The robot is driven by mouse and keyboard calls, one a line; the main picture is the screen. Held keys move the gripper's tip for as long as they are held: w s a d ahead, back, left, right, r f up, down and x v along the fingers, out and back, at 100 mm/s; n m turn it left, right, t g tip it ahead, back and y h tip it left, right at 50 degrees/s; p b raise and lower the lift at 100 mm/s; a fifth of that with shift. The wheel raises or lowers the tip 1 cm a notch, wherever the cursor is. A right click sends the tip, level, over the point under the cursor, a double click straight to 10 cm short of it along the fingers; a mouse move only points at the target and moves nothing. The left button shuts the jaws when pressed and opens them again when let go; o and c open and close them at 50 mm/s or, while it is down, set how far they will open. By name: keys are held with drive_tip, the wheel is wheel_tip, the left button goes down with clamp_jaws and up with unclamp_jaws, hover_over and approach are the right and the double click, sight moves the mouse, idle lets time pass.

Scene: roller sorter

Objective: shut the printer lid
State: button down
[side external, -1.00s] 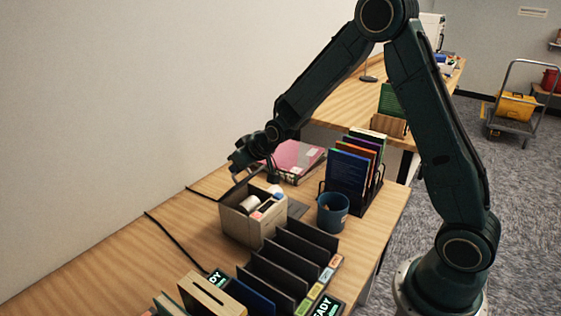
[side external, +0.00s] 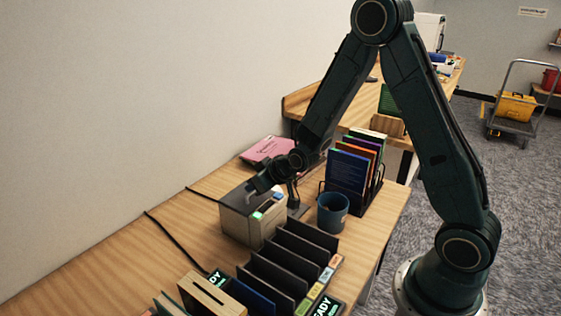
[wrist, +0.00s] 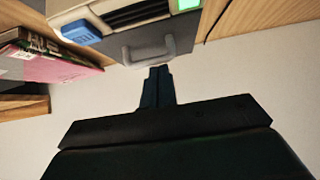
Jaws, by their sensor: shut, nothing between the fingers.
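The printer (side external: 241,228) is a beige box on the near desk. Its dark grey lid (side external: 236,201) lies down across the top, and the roll inside is hidden. In the wrist view the lid (wrist: 178,47) shows a grey loop handle (wrist: 148,52), with a blue button (wrist: 82,32) and a lit green light (wrist: 187,4) on the printer. My gripper (side external: 252,190) is shut and empty, just above the lid. In the wrist view its fingertips (wrist: 158,70) are close to the handle; I cannot tell whether they touch the lid.
A blue cup (side external: 332,212) and a rack of coloured folders (side external: 352,172) stand right of the printer. A pink folder (side external: 266,149) lies behind it. Black dividers (side external: 285,262) stand in front. The desk left of the printer is clear except for cables.

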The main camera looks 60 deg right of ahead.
drive_tip(key=shift+s+f+g, duration=0.3)
drive_tip(key=shift+s+f, duration=0.55)
drive_tip(key=shift+f, duration=0.25)
drive_tip(key=shift+d+r, duration=0.1)
drive_tip(key=shift+r, duration=0.05)
drive_tip(key=w+r+v, duration=0.1)
drive_tip(key=v, duration=1.2)
drive_tip(key=shift+s+r+t, duration=0.2)
drive_tip(key=shift+r+t, duration=0.1)
drive_tip(key=shift+t, duration=0.1)
drive_tip(key=s+a+r+g, duration=0.2)
drive_tip(key=s+r, duration=0.3)
drive_tip(key=s, duration=0.5)
drive_tip(key=s+a+r+g, duration=0.2)
drive_tip(key=s+r, duration=0.4)
drive_tip(key=s, duration=0.4)
drive_tip(key=shift+s, duration=0.25)
